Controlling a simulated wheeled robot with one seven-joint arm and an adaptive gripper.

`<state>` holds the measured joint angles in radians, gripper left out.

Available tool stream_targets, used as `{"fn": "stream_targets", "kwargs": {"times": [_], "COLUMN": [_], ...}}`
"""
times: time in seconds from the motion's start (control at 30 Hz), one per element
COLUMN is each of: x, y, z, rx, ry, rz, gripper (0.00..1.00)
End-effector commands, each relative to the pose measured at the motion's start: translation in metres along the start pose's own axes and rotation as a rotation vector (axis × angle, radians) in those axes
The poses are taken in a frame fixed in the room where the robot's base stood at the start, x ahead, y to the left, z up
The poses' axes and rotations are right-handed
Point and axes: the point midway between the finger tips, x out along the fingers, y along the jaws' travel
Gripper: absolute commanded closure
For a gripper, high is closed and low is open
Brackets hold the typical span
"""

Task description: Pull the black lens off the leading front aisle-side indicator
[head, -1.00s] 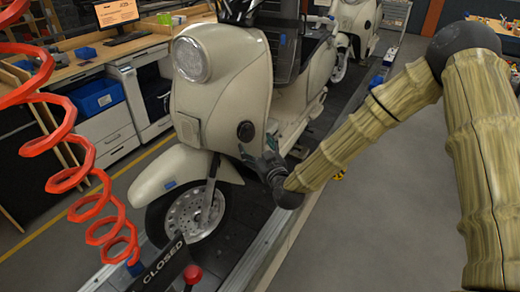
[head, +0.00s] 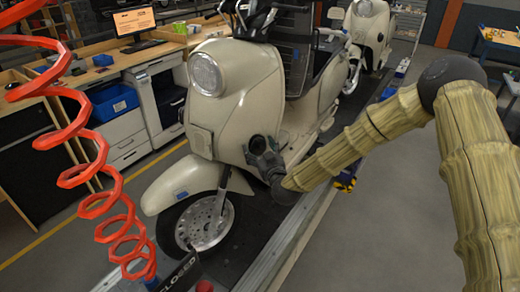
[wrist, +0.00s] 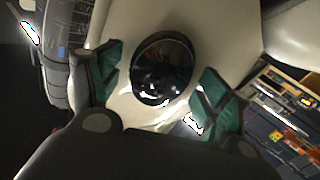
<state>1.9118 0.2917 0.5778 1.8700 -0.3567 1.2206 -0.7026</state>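The leading scooter (head: 245,85) is cream-coloured and stands upright on the conveyor. In the wrist view the black lens (wrist: 162,68) is a round, glossy dome set in the scooter's cream front panel. My gripper (wrist: 158,85) is open, with one green-padded finger on each side of the lens. The fingers look apart from the lens, with cream panel showing between. In the head view my gripper (head: 262,150) is at the front aisle-side panel and hides most of the lens.
A red coiled hose (head: 75,130) hangs at the left. A workbench with a monitor (head: 135,22) and blue bins (head: 112,102) stands behind. A second scooter (head: 365,35) is farther back on the line. The aisle floor (head: 350,235) at right is clear.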

Motion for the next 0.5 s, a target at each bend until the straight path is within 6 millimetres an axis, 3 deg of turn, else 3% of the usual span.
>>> {"fn": "stream_targets", "kwargs": {"times": [0.03,0.23,0.27,0.3,0.4,0.5], "x": [0.0,-0.0001,-0.0001,-0.0001,-0.0001,-0.0001], "y": [0.0,0.0001,0.0001,0.0001,0.0001,0.0001], "z": [-0.0001,-0.0002,-0.0002,-0.0002,-0.0003,-0.0003], "rx": [0.0,0.0,0.0,0.0,0.0,0.0], "ry": [0.0,0.0,0.0,0.0,0.0,0.0], "rz": [0.0,0.0,0.0,0.0,0.0,0.0], "gripper": [0.35,0.71,0.71,0.5,0.68,0.69]}}
